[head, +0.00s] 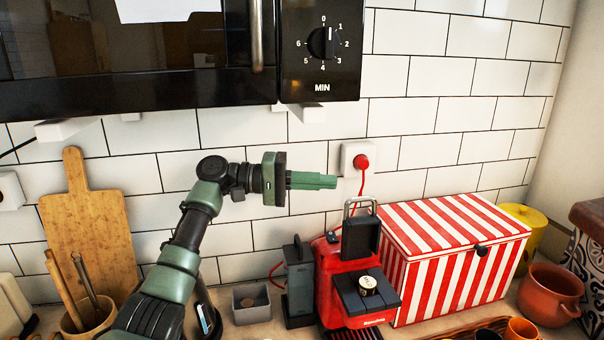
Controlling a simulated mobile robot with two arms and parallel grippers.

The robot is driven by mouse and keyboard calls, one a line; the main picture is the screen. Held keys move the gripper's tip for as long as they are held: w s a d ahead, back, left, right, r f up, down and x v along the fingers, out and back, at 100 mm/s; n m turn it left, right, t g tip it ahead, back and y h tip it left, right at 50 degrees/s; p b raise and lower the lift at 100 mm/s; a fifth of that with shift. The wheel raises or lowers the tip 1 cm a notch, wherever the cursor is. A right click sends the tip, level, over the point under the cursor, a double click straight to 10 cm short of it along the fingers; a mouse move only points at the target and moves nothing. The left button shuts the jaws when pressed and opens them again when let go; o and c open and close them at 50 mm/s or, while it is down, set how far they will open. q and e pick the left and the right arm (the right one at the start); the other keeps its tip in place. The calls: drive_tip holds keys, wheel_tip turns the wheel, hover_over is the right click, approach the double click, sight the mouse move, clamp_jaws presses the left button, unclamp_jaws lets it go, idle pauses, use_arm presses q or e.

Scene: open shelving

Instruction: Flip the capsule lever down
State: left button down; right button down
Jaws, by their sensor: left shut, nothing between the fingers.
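The red capsule coffee machine (332,268) stands on the counter in the head view. Its lever (361,236), a dark plate with a metal loop handle at the top, stands raised. A small round dark piece with a pale top (368,285) sits on the dark front part of the machine. My left gripper (334,181) is shut and empty, with its green fingers pointing right. In the picture its tips are above and slightly left of the lever handle, and no contact shows. My right gripper is not in view.
A red-and-white striped box (455,255) stands close to the machine's right. A grey container (251,302) is to its left. A red plug (360,161) and cord are on the tiled wall behind. A black microwave (140,70) hangs above. Terracotta pot (550,294) is at right.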

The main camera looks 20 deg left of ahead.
use_arm(q)
drive_tip(key=d, duration=0.1)
drive_tip(key=s+d+p, duration=0.1)
drive_tip(key=d, duration=0.1)
drive_tip(key=s+d+p, duration=0.1)
drive_tip(key=shift+s+d+f, duration=0.2)
drive_tip(key=shift+d+f, duration=0.1)
drive_tip(key=shift+f, duration=0.1)
drive_tip(key=shift+d, duration=0.1)
